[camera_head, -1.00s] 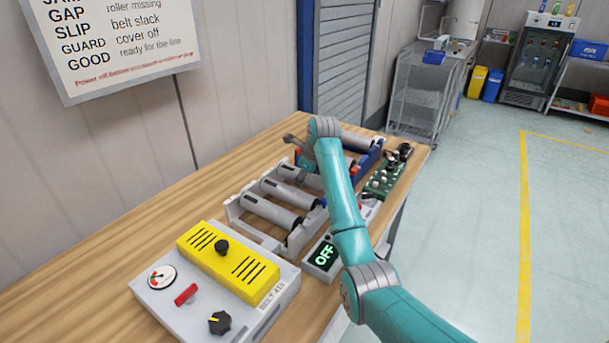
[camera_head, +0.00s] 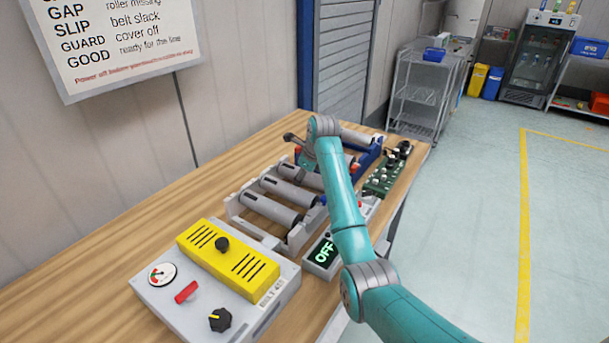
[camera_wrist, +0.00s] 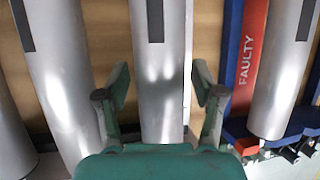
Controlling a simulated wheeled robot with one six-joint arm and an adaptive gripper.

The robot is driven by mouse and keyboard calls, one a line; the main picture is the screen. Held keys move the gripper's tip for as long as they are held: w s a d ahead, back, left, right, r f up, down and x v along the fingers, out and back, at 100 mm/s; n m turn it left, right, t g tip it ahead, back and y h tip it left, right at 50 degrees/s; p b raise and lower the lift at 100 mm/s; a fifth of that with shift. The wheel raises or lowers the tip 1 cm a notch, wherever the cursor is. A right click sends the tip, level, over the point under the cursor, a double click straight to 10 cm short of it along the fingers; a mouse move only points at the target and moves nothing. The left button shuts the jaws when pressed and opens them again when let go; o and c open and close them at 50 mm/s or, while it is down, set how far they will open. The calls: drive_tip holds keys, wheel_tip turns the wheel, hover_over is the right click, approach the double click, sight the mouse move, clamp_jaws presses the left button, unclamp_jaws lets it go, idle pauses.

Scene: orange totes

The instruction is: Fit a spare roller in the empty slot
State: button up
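A grey conveyor frame (camera_head: 297,239) on the bench holds grey rollers; two show clearly, a front roller (camera_head: 271,210) and one behind it (camera_head: 288,193). A third roller (camera_head: 305,175) is partly behind my arm. In the wrist view my gripper (camera_wrist: 160,92) is open, its fingers on either side of a grey roller (camera_wrist: 160,35), with no clear contact. A blue rack (camera_head: 372,155) behind the frame holds another roller (camera_head: 354,139), also in the wrist view (camera_wrist: 277,80), beside a red strip marked FAULTY (camera_wrist: 246,62). My arm hides much of the gripper in the head view; I cannot make out an empty slot.
A grey box with a yellow cover (camera_head: 228,262), dial and knobs stands at the front. A display box (camera_head: 322,256) reads OFF. A green circuit board (camera_head: 384,179) lies by the right edge. The bench's left side is clear.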

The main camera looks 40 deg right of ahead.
idle(0.3)
drive_tip(key=v, duration=1.2)
idle(0.4)
